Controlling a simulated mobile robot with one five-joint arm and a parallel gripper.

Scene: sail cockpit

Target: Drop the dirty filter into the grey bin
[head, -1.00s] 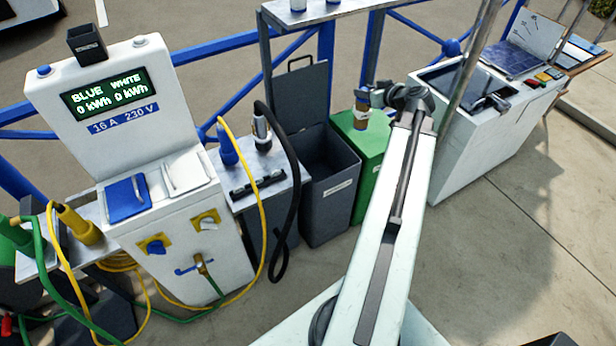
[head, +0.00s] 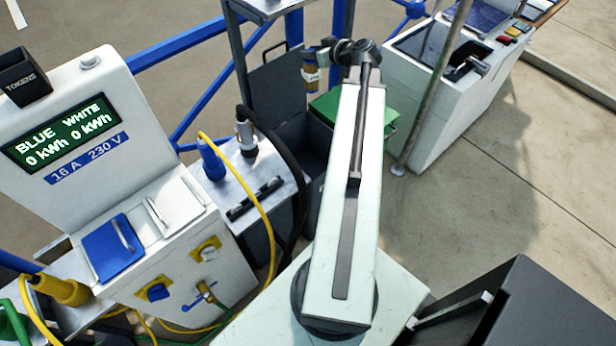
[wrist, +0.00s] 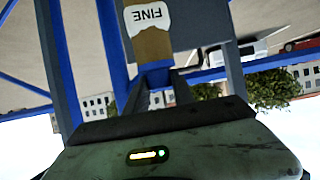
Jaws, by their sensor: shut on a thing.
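The dirty filter (head: 310,76) is brown with a white band, and in the wrist view the filter (wrist: 150,42) carries a label reading FINE. My gripper (head: 322,56) is shut on it and holds it up in the air. The grey bin (head: 313,168) stands beyond my arm with its lid (head: 278,78) raised at the back. In the head view the filter shows in front of the lid's right side, above the bin's opening. My arm hides the bin's right part. Whether the filter is directly over the opening, I cannot tell.
A green bin (head: 330,106) stands right of the grey one. A metal shelf (head: 265,8) and post rise behind. A black hose and a power post (head: 160,225) are at left. A white console (head: 440,85) stands at right. Paving at right is open.

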